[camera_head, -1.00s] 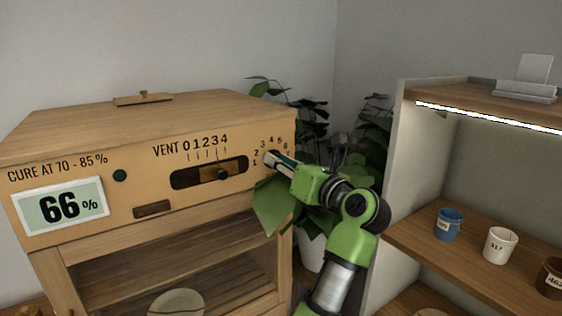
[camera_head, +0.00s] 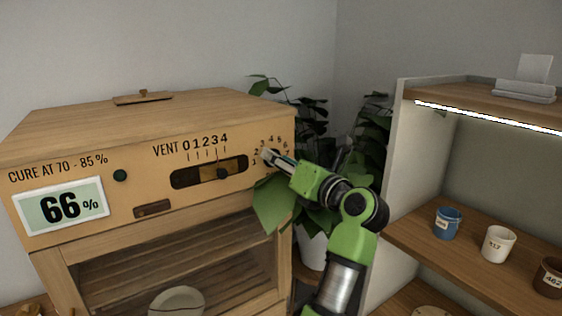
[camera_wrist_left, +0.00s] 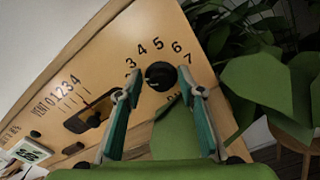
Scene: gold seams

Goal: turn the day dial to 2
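The day dial is a small black knob (camera_wrist_left: 160,76) on the front of the wooden cabinet (camera_head: 120,214). In the left wrist view, numbers from about 3 to 7 arc over it; lower numbers are partly hidden by a finger. Where its pointer stands cannot be told. My left gripper (camera_wrist_left: 160,96) is open, its green fingers on either side of the knob. Whether they touch it cannot be told. In the head view my left gripper (camera_head: 268,157) is at the panel's right end and largely hides the dial. My right gripper is not in view.
Left of the dial is the vent slider (camera_head: 222,173), with a display (camera_head: 62,206) reading 66 % farther left. A leafy plant (camera_head: 272,203) crowds the cabinet's right edge. A shelf (camera_head: 405,238) with cups stands at the right.

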